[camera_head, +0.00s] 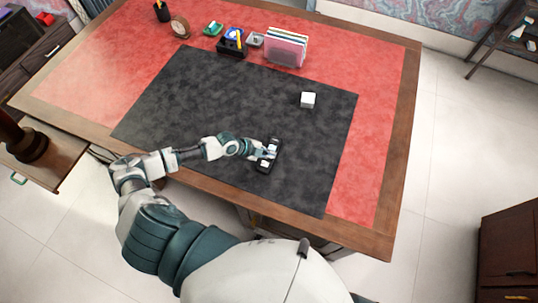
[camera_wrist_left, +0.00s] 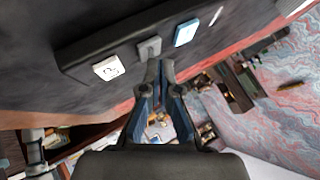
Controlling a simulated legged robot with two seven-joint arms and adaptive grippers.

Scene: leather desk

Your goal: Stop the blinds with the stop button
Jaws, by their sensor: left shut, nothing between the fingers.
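A small dark control box (camera_head: 264,168) lies on the black desk mat near its front edge. The wrist view shows the box (camera_wrist_left: 78,69) with three buttons in a row: a white one with a dark symbol (camera_wrist_left: 108,68), a grey middle one (camera_wrist_left: 150,47) and a pale blue one (camera_wrist_left: 186,32). The grey one's marking is not legible. My left gripper (camera_head: 266,153) is over the middle of the box. Its fingers (camera_wrist_left: 160,68) are shut and empty, with the tips at the grey button; I cannot tell whether they touch it. My right gripper is not in view.
A white cube (camera_head: 308,100) sits on the black mat (camera_head: 200,100), beyond the box. At the desk's back stand a file holder (camera_head: 286,47), a dark organizer (camera_head: 232,45), a small clock (camera_head: 180,27) and a pen cup (camera_head: 161,11). The mat around the box is clear.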

